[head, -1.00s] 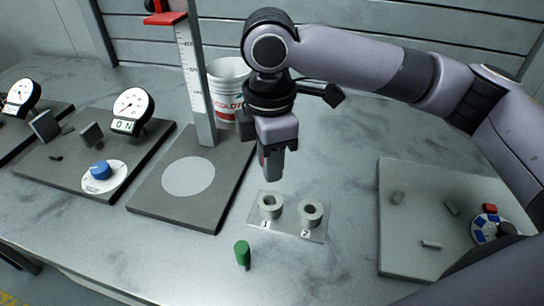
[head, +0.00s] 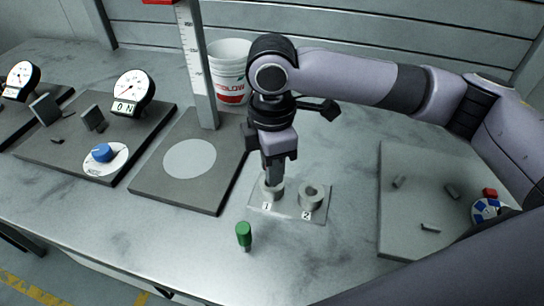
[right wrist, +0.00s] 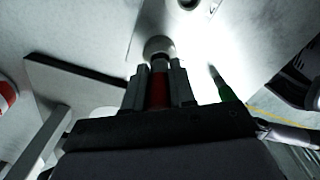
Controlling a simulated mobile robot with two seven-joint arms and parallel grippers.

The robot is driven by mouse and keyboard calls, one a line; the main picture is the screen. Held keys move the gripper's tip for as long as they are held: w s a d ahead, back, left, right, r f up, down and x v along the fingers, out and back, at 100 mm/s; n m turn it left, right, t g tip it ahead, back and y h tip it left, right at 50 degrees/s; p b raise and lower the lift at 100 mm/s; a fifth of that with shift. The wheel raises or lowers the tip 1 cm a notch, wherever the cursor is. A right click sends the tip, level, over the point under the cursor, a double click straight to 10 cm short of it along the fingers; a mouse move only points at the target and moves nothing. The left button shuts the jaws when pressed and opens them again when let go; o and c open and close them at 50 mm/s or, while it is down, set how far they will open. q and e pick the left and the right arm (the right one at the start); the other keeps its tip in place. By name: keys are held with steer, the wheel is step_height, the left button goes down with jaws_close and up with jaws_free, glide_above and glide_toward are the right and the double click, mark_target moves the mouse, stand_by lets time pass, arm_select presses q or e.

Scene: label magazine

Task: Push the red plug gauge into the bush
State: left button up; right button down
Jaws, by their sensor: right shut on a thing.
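My right gripper (head: 273,178) points down over bush 1 (head: 265,192) on the clear plate (head: 289,208). In the right wrist view its fingers (right wrist: 160,70) are shut on the red plug gauge (right wrist: 159,92), whose red handle shows between them. The far end of the gauge meets the bush (right wrist: 158,46) in that view; how deep it sits cannot be told. Bush 2 (head: 312,195) stands to the right with its bore open. The green plug gauge (head: 244,235) stands on the table in front of the plate. My left gripper is not in view.
A height stand (head: 203,70) on a dark base (head: 222,165) is to the left, with a white bucket (head: 230,75) behind. A dial gauge (head: 134,92) and blue knob (head: 102,152) are further left. A grey panel (head: 400,230) lies to the right.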

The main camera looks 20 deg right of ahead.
stand_by(0.8)
steer(key=shift+p, duration=0.7)
stand_by(0.3)
steer(key=shift+f, duration=0.95)
stand_by(0.5)
steer(key=c, duration=0.9)
jaws_free()
steer(key=shift+o, duration=0.2)
steer(key=shift+r, duration=3.55)
